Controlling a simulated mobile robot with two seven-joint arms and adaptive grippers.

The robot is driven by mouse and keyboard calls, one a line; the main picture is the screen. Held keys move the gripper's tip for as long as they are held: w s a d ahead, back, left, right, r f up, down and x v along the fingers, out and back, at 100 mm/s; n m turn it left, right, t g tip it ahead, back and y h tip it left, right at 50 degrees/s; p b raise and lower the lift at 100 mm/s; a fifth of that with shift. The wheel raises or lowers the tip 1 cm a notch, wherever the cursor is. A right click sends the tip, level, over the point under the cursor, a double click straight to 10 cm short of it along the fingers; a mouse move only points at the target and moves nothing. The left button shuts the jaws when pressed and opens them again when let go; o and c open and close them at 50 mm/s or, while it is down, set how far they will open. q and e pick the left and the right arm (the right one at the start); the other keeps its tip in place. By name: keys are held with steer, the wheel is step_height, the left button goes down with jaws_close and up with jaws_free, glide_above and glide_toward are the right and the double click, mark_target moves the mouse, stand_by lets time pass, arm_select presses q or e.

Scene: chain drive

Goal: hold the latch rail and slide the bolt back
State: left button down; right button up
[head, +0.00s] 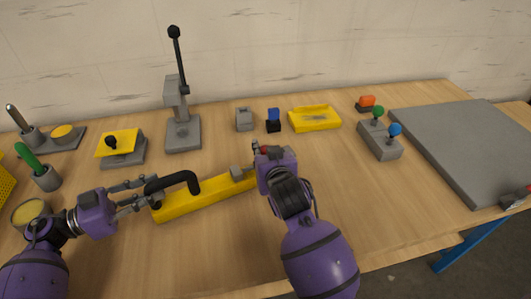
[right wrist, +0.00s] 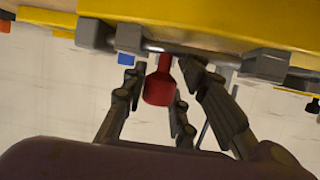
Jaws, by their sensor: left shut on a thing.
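The latch rail is a long yellow bar (head: 208,200) on the bench, with a black handle (head: 178,179) at its left end. My left gripper (head: 146,192) is shut on the left part of that handle. The bolt's red knob (head: 263,149) shows only slightly in the head view, mostly hidden by my right gripper (head: 262,155). In the right wrist view, the red knob (right wrist: 159,86) hangs from the grey bolt rod (right wrist: 175,47) between my right gripper's fingers (right wrist: 165,75). These fingers look open, with small gaps beside the knob. Grey blocks (right wrist: 130,39) carry the rod.
Behind the rail stand a grey lever press (head: 182,132), a small grey block (head: 244,119), a blue-topped switch (head: 273,120) and a yellow tray (head: 315,118). A joystick box (head: 380,139) and a large grey plate (head: 470,145) are at right. Bare wood lies right of my right arm.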

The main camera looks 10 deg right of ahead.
mark_target(250, 172)
arm_select(q)
steer(key=shift+r, duration=0.15)
arm_select(e)
jaws_close()
steer(key=a, duration=0.2)
steer(key=s+a, duration=0.1)
steer(key=a, duration=0.2)
steer(key=shift+s, duration=0.15)
arm_select(q)
steer(key=shift+d, duration=0.1)
arm_select(e)
steer(key=o, duration=0.6)
jaws_free()
steer(key=shift+o, duration=0.2)
steer(key=v, duration=1.2)
